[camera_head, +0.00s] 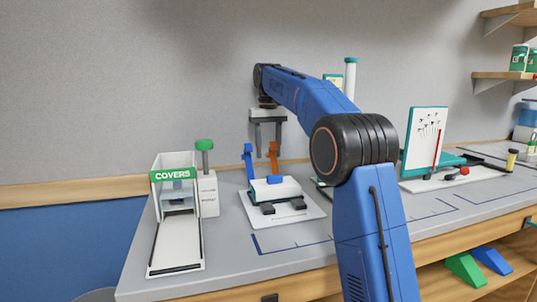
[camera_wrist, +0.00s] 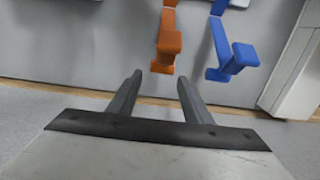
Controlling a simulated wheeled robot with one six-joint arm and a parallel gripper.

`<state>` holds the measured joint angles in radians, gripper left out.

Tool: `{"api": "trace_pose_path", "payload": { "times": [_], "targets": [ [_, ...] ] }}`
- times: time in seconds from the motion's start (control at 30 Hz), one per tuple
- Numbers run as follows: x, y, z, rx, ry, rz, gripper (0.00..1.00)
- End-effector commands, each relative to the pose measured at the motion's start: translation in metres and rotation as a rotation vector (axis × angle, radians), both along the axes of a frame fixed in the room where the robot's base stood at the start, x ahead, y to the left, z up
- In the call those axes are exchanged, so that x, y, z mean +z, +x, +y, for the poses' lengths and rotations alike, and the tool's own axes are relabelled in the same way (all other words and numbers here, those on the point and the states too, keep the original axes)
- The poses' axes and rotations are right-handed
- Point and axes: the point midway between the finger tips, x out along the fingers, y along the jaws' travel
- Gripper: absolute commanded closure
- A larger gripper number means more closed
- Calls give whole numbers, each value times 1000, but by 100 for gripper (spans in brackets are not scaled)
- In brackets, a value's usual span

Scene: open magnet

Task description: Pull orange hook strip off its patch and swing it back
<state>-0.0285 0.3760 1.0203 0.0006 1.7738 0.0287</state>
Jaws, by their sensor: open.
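The orange hook strip (camera_head: 273,157) stands upright at the right rear of a small white fixture (camera_head: 254,213). A similar blue strip (camera_head: 248,158) stands upright to its left. In the wrist view the orange strip (camera_wrist: 167,38) and the blue strip (camera_wrist: 222,42) hang in from the top edge, each with a block-like end. My gripper (camera_head: 268,148) is open and empty above the fixture, pointing down. In the wrist view its fingertips (camera_wrist: 160,76) lie just below the orange strip's end, apparently apart from it. I cannot make out the patch.
A white stand marked COVERS (camera_head: 173,175) and a green-topped post (camera_head: 205,145) stand left of the fixture. A white board with a teal frame (camera_head: 422,140) is at the right. Grey bench top is bare in front of the fixture. The wall is close behind.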

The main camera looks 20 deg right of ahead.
Motion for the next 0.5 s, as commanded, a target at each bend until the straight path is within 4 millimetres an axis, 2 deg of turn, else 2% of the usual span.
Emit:
{"api": "trace_pose_path", "payload": {
  "times": [0.2, 0.5],
  "targets": [
    [33, 2, 0, 0, 0, -3, 55],
    [56, 2, 0, 0, 0, 0, 55]
  ]
}}
